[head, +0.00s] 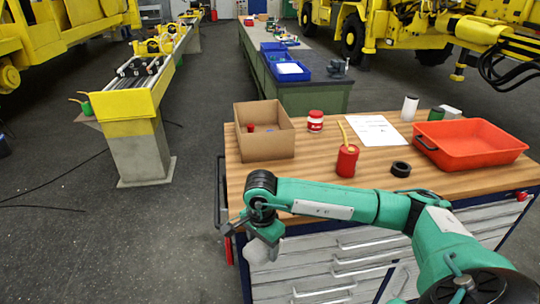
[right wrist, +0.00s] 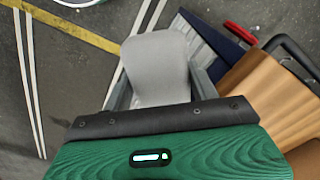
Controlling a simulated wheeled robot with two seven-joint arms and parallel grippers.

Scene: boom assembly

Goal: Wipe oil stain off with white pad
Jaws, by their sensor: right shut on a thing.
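My right gripper (head: 264,236) hangs off the left front corner of the workbench, beyond its edge. It is shut on a white pad (head: 259,253), which shows pale below the fingers. In the right wrist view the pad (right wrist: 155,68) looks light grey and rounded, with a dark finger on either side. The pad appears clear of the tabletop. I cannot make out an oil stain in either view. My left gripper is not in view.
The wooden workbench (head: 300,181) carries a cardboard box (head: 265,145), a red oil can (head: 347,161), a black ring (head: 401,169), a jar (head: 315,121), paper (head: 374,130) and a red tray (head: 475,158). A yellow-ended beam (head: 128,105) stands left across open floor.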

